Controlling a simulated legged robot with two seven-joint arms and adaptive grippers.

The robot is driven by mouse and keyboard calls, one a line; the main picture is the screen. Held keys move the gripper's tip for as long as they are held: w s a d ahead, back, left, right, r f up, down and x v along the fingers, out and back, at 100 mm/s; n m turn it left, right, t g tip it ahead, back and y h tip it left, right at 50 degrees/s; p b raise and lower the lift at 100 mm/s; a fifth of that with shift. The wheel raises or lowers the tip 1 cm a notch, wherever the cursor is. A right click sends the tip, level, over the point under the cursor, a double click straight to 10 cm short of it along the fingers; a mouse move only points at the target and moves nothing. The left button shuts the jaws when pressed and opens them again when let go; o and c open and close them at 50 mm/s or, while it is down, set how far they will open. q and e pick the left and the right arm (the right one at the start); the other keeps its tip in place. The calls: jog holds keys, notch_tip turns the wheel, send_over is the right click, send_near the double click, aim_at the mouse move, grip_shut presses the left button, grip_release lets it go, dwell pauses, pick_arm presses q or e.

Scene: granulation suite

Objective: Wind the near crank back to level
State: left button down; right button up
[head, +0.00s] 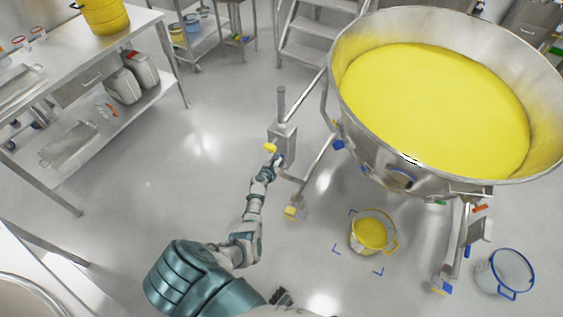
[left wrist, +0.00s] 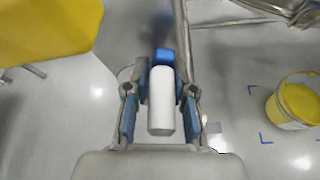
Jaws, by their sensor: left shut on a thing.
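The near crank's white cylindrical handle (left wrist: 161,105) lies between the blue-padded fingers of my left gripper (head: 276,161), which is shut on it. In the head view the gripper is at the grey jack housing (head: 284,138) on the near leg of the large steel bowl (head: 350,125). The fingers hide most of the crank there, so its exact angle cannot be told. A yellow part (head: 270,147) sits beside the gripper at the housing; a large yellow shape (left wrist: 45,28) fills the upper left of the left wrist view. My right gripper is not seen.
The bowl is full of yellow material (head: 435,108). A yellow-filled bucket (head: 371,232) stands on the floor within blue corner marks, and a clear blue-rimmed bucket (head: 507,272) is at the right. A steel bench (head: 135,22) is at the left. The floor between is clear.

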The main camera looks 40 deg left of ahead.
pick_arm(q)
jog(key=shift+s+a+f+n+h+p, duration=0.1)
jog(key=shift+s+a+n+h+p, duration=0.1)
jog(key=shift+a+n+h, duration=0.35)
jog(key=shift+s+a+f+n+h+p, duration=0.1)
jog(key=shift+s+a+n+h+p, duration=0.1)
jog(key=shift+a+n+h, duration=0.3)
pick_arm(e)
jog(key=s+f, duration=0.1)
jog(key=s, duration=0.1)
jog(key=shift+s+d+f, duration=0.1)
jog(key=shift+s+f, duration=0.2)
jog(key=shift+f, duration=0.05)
pick_arm(q)
jog(key=shift+a, duration=0.1)
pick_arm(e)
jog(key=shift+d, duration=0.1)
pick_arm(q)
jog(key=c, duration=1)
grip_release()
jog(key=shift+a, duration=0.1)
jog(key=shift+w+a+r, duration=0.1)
jog(key=shift+w+a, duration=0.05)
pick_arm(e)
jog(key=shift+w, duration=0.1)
pick_arm(q)
jog(key=shift+r, duration=0.15)
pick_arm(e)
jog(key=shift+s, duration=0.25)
